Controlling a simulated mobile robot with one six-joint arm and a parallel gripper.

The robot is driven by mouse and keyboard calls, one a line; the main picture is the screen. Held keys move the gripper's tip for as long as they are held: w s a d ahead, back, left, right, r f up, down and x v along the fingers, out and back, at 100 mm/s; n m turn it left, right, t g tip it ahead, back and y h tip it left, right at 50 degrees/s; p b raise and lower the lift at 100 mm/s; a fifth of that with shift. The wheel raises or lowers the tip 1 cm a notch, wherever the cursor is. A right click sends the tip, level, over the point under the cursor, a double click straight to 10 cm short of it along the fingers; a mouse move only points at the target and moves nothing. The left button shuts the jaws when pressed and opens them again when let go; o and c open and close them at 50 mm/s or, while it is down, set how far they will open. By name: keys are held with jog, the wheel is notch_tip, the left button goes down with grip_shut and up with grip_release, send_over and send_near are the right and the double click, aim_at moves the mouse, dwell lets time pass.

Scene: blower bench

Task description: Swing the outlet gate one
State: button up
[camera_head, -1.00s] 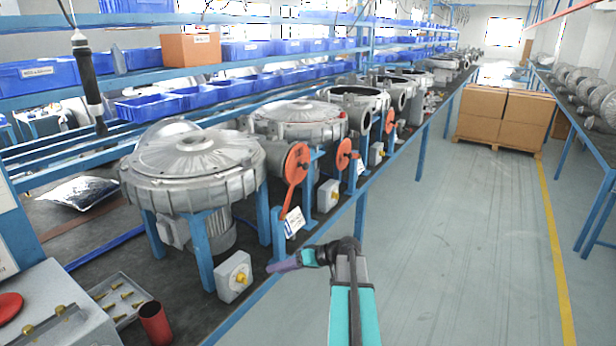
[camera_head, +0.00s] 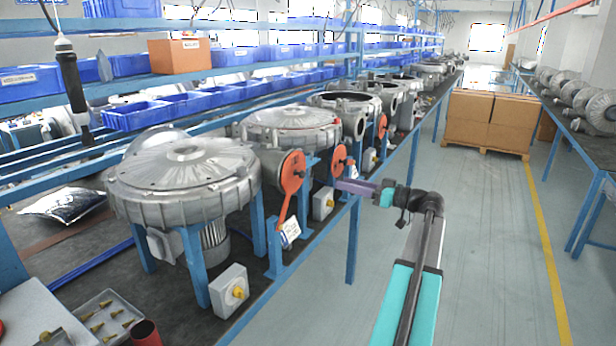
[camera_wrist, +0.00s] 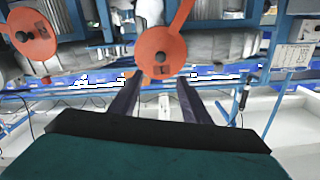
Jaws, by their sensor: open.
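The nearest outlet gate (camera_head: 291,173) is a round orange disc with a long lever hanging down, on the side of the front silver blower (camera_head: 185,180). A second orange gate (camera_head: 339,158) is on the blower behind it. My gripper (camera_head: 341,185) is out over the aisle side, its purple fingers pointing left towards the bench and overlapping the second gate's lower end in the picture. In the wrist view my gripper (camera_wrist: 157,82) is open and empty, with an orange disc and lever (camera_wrist: 162,50) ahead between the fingertips.
The blowers stand on a dark bench with a blue edge. A grey switch box (camera_head: 229,291) with a yellow knob sits below the front blower. A white tag (camera_head: 290,232) is near the first lever. Boxes (camera_head: 490,122) stand on a pallet further back. The aisle floor (camera_head: 470,220) is free.

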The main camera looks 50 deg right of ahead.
aim_at(304, 174)
jog(key=shift+w+a, duration=0.1)
jog(key=shift+w, duration=0.15)
jog(key=p+x, duration=0.4)
jog(key=x, duration=0.7)
jog(key=shift+w+a, duration=0.1)
jog(key=shift+w, duration=0.1)
jog(key=shift+p+x, duration=0.35)
jog(key=shift+x, duration=0.65)
jog(key=shift+f, duration=0.1)
grip_shut()
